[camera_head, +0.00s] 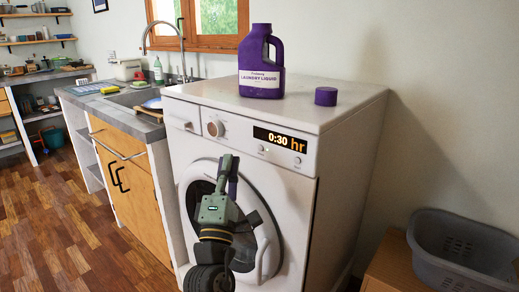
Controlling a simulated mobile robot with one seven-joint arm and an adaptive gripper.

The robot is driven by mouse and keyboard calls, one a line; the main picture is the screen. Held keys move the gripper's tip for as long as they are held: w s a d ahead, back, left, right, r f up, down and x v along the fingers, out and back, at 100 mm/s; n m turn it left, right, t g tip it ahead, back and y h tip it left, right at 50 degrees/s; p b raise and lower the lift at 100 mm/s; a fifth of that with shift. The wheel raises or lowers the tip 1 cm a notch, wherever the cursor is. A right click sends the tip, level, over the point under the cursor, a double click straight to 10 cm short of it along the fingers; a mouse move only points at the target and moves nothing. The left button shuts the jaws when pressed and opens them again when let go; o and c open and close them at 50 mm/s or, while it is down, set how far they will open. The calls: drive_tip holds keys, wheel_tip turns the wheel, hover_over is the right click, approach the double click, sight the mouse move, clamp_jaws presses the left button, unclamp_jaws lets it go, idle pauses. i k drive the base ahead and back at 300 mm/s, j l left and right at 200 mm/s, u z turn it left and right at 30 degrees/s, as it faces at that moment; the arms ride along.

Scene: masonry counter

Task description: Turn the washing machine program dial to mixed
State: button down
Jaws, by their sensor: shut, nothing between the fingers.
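The white washing machine (350,130) stands in the middle of the view, facing me. Its round program dial (215,129) is on the front panel, between the drawer (182,124) and the display (279,138). The display reads 0:30 hr. Markings around the dial are too small to read. My gripper (229,160) is shut and empty, pointing up in front of the round door. Its tips are below and slightly right of the dial, apart from it in the picture. My gripper and arm hide part of the door (193,195).
A purple laundry liquid bottle (261,65) and a purple cap (326,96) stand on the machine's top. A sink counter (150,135) adjoins at left. A grey basket (462,235) sits on a wooden surface at lower right. The wooden floor at left is clear.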

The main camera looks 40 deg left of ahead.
sight(215, 128)
drive_tip(key=u, duration=0.9)
